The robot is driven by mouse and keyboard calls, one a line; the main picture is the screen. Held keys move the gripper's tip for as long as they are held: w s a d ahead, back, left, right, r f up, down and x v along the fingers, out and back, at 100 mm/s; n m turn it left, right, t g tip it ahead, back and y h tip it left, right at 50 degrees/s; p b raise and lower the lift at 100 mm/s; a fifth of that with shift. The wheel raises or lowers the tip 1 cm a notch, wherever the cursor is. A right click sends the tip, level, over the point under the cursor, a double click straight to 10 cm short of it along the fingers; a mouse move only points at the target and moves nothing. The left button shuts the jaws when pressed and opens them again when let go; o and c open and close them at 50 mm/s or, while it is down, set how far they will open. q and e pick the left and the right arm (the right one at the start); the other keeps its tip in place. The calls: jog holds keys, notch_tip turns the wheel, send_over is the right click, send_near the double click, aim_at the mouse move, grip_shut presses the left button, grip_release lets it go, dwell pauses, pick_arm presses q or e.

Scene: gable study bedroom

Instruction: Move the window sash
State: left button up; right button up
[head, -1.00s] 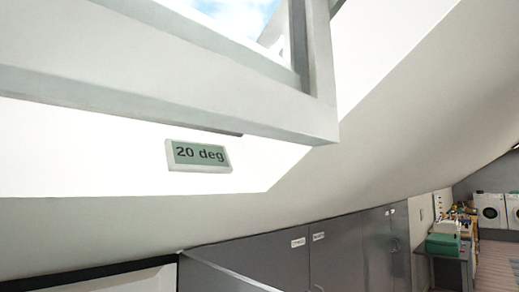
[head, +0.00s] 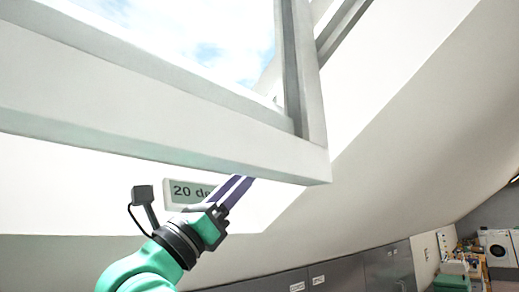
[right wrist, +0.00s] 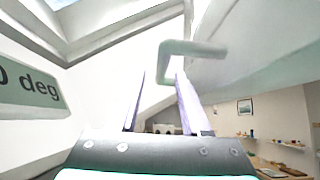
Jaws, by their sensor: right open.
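The pale window sash (head: 180,125) is tilted open, its lower rail crossing the head view and its corner at right centre. A sign (head: 180,191) reading "20 deg" is below it, partly hidden by my right gripper. My right gripper (head: 238,183) is open, with its purple fingers reaching up to the underside of the lower rail. In the right wrist view, a pale bar handle (right wrist: 198,48) is just ahead of the fingertips (right wrist: 161,76), with one bent end between them. I cannot tell whether they touch. My left gripper is out of view.
The sloped ceiling (head: 400,120) runs down to the right of the window. Grey cabinets (head: 335,275) stand low along the wall. A green box (head: 452,283) and white washing machines (head: 497,250) are far right.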

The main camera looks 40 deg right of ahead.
jog(key=shift+g, duration=0.3)
jog(key=p+x, duration=0.2)
jog(key=x, duration=0.4)
jog(key=shift+s+r, duration=0.1)
jog(key=shift+r, duration=0.05)
jog(key=shift+d+r, duration=0.15)
jog(key=shift+d, duration=0.1)
grip_shut()
dwell(0.5)
